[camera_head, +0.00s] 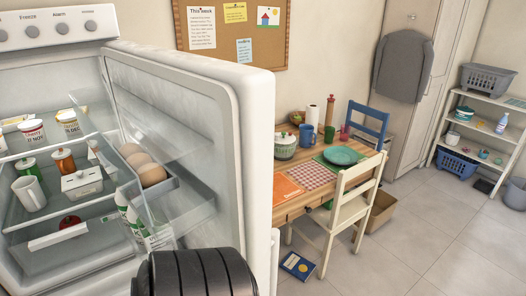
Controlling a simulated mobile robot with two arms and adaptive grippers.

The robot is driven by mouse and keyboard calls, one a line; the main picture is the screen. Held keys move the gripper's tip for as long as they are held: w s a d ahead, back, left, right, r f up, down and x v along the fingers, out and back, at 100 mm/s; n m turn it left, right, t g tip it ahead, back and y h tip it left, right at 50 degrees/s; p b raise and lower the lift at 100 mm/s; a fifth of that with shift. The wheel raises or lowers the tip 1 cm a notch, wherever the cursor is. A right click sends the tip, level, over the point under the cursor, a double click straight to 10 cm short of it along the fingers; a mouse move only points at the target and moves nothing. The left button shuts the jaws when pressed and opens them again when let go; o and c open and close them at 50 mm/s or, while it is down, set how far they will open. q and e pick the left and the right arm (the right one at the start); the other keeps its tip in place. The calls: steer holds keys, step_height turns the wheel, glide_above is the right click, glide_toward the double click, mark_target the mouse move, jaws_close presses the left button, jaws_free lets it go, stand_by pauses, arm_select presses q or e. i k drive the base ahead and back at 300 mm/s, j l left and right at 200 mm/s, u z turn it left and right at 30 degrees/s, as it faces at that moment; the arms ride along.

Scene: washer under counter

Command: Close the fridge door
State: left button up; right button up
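The white fridge (60,27) stands at the left with its inside in view. Its door (252,130) is wide open, swung out to the right, with its inner side and shelves facing left. Eggs (140,163) and green-and-white cartons (135,220) sit in the door shelves. A white vertical bar, likely the door handle, shows at the door's lower right edge. A dark ribbed cylinder, apparently part of my arm, covers the door's lower part. Neither of my grippers is in view.
Inside the fridge, glass shelves hold yogurt cups (32,131), jars (64,160) and a white mug (29,193). A wooden table (290,214) and a cream chair (345,212) stand beyond the door. A blue book (297,266) lies on the floor.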

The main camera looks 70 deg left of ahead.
mark_target(209, 121)
steer(key=i+l+u, duration=0.1)
steer(key=i, duration=0.2)
steer(key=i+l, duration=0.25)
steer(key=i+j+u, duration=0.1)
steer(key=u, duration=0.35)
steer(key=i+u, duration=0.25)
steer(key=u, duration=0.2)
steer(key=i+u, duration=0.15)
steer(key=u, duration=0.3)
steer(key=i+l+u, duration=0.15)
steer(key=u, duration=0.3)
steer(key=i+u, duration=0.1)
steer(key=u, duration=0.3)
steer(key=i+u, duration=0.15)
steer(key=u, duration=0.25)
steer(key=i+u, duration=0.1)
steer(key=u, duration=0.35)
steer(key=i+u, duration=0.15)
steer(key=u, duration=0.25)
steer(key=i+l+u, duration=0.1)
steer(key=u, duration=0.3)
